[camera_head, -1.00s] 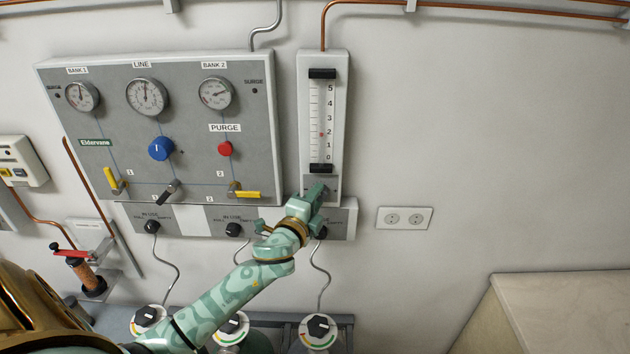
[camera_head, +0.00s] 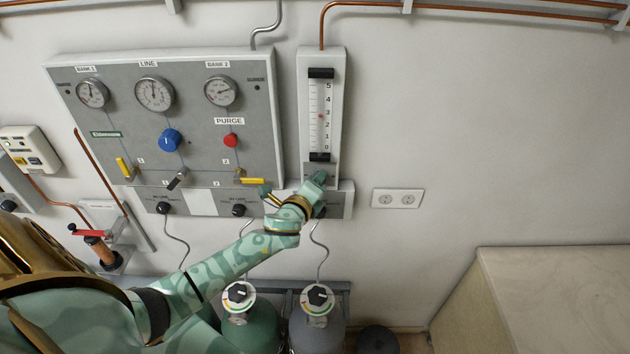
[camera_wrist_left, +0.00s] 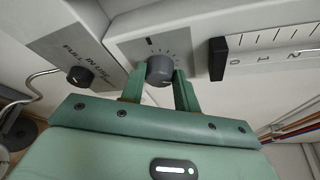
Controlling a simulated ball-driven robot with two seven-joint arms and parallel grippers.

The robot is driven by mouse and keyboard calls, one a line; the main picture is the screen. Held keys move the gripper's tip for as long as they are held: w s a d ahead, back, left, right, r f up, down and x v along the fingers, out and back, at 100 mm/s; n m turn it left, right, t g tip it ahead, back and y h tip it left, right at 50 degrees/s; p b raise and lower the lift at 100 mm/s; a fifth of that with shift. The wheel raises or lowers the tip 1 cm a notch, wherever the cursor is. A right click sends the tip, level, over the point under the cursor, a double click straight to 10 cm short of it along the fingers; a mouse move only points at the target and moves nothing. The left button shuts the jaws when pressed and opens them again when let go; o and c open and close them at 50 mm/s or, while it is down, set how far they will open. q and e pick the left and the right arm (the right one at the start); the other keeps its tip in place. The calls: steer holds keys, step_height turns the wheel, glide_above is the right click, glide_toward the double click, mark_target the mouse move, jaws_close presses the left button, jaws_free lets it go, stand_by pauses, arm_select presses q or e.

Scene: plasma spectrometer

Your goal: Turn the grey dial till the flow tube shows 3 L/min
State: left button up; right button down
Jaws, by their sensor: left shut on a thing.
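The flow tube (camera_head: 320,115) stands upright on the wall panel in the head view. Its small red float sits about level with the 3 mark, perhaps a hair below it. The grey dial (camera_wrist_left: 160,69) is below the tube. In the left wrist view it lies between the two green fingers of my left gripper (camera_wrist_left: 161,84), which is shut on it. In the head view my left gripper (camera_head: 318,180) covers the dial. My right gripper is in neither view.
Left of the tube is a grey gauge panel (camera_head: 205,120) with a blue knob (camera_head: 170,140), a red purge knob (camera_head: 231,140) and yellow-handled valves. Gas cylinders (camera_head: 317,335) stand below. A wall socket (camera_head: 397,198) is on the right, with bare wall above it.

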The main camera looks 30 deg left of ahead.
arm_select(q)
steer(key=shift+f, duration=0.1)
steer(key=o, duration=1)
steer(key=shift+b+v, duration=1.15)
steer(key=shift+v, duration=7)
